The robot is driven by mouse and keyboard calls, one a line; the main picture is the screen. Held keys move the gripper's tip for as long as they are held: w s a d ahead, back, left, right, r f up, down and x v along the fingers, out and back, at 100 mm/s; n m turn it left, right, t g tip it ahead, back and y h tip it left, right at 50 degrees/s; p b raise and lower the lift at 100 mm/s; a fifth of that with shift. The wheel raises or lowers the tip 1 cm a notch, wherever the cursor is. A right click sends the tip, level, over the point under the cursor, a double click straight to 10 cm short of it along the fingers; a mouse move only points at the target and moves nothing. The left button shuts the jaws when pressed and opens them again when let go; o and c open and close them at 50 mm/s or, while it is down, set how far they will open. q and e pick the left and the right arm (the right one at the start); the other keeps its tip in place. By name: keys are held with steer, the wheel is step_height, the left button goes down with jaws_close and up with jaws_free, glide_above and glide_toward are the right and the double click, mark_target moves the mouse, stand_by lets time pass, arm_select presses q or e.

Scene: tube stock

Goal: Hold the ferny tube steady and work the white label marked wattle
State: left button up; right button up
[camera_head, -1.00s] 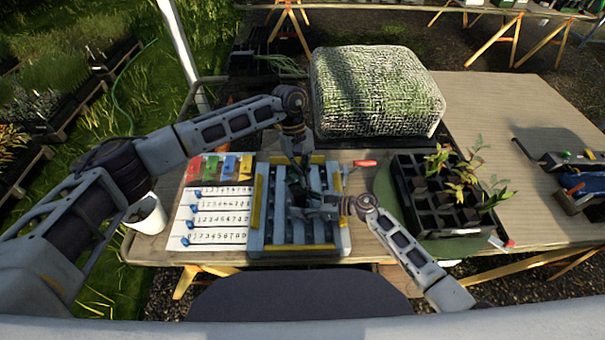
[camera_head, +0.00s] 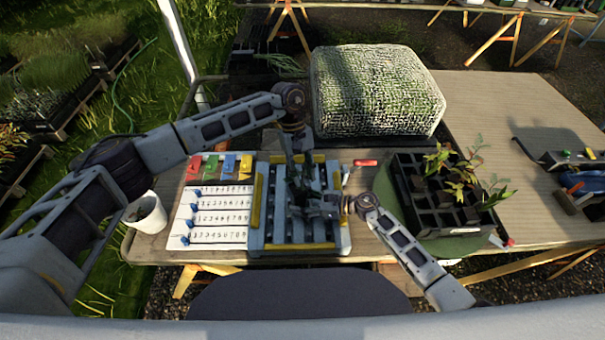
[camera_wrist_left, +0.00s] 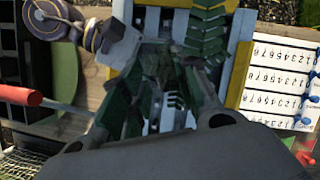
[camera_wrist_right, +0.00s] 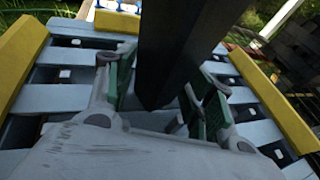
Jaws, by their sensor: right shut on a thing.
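A dark tube (camera_wrist_right: 175,50) stands between the green-padded fingers of my right gripper (camera_wrist_right: 165,95), which is shut on it. In the head view my right gripper (camera_head: 318,208) is over the grey slatted rack with yellow edges (camera_head: 257,205). Ferny green leaves (camera_wrist_left: 208,38) show at the top of the left wrist view. My left gripper (camera_head: 298,160) points down just behind the tube. In the left wrist view its fingers (camera_wrist_left: 163,105) are apart, with dark foliage and rack slats visible between them. I cannot make out a white label or the word wattle.
A numbered white board (camera_head: 207,218) with blue pegs and coloured tags lies left of the rack. A white pot (camera_head: 147,214) is at the left edge. A black cell tray (camera_head: 405,190) with seedlings stands right. A large mesh-covered block (camera_head: 375,92) is behind.

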arm_select(q)
steer(key=v, duration=1.1)
steer(key=shift+r, duration=0.2)
stand_by(0.5)
arm_select(e)
steer(key=o, duration=0.8)
steer(key=shift+o, duration=0.2)
steer(key=shift+d, duration=0.15)
steer(key=shift+v, duration=5.9)
steer(key=shift+s+r, duration=0.1)
arm_select(q)
steer(key=shift+f, duration=0.1)
arm_select(e)
steer(key=shift+s, duration=0.15)
